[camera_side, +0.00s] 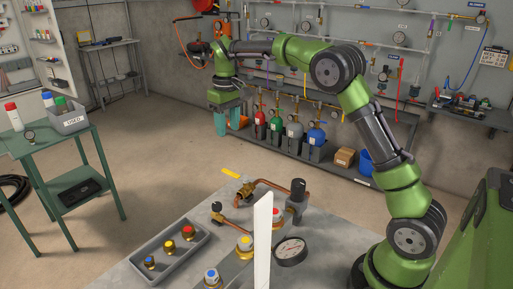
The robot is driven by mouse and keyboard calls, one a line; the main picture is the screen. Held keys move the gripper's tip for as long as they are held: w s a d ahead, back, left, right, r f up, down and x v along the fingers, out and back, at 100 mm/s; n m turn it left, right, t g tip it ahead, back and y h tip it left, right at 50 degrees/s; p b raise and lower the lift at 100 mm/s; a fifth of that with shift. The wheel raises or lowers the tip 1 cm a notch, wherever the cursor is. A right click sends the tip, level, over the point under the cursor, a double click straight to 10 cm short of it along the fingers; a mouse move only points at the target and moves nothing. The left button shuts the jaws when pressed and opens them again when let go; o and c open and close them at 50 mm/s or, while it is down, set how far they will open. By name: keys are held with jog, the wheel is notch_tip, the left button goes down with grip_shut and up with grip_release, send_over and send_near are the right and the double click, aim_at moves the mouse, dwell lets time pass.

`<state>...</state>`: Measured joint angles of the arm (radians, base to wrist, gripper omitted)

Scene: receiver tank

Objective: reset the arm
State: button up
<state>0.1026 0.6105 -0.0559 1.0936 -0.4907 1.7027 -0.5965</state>
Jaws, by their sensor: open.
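My green arm rises from its base at the right and reaches across to the left at height. My gripper (228,119) hangs at its end, pointing down, with two teal fingers apart and nothing seen between them. In the picture it shows above the near workbench and in front of the back wall's bottle rack. It appears clear of the bench and its fittings.
A white upright panel (262,240) stands in front. A green table (50,143) with a "USED" bin (68,121) stands left. Open floor lies between.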

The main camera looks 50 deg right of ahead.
jog(key=s+a+r+m+t+y, duration=0.1)
jog(key=s+a+t, duration=0.2)
jog(key=s, duration=1)
jog(key=s+a+r+m+t+y, duration=0.1)
jog(key=s+a+t, duration=0.3)
jog(key=s, duration=1)
jog(key=a+r+m, duration=0.1)
jog(key=a, duration=0.2)
jog(key=shift+s+a+r, duration=0.15)
jog(key=shift+s+r, duration=0.05)
jog(key=shift+o, duration=0.4)
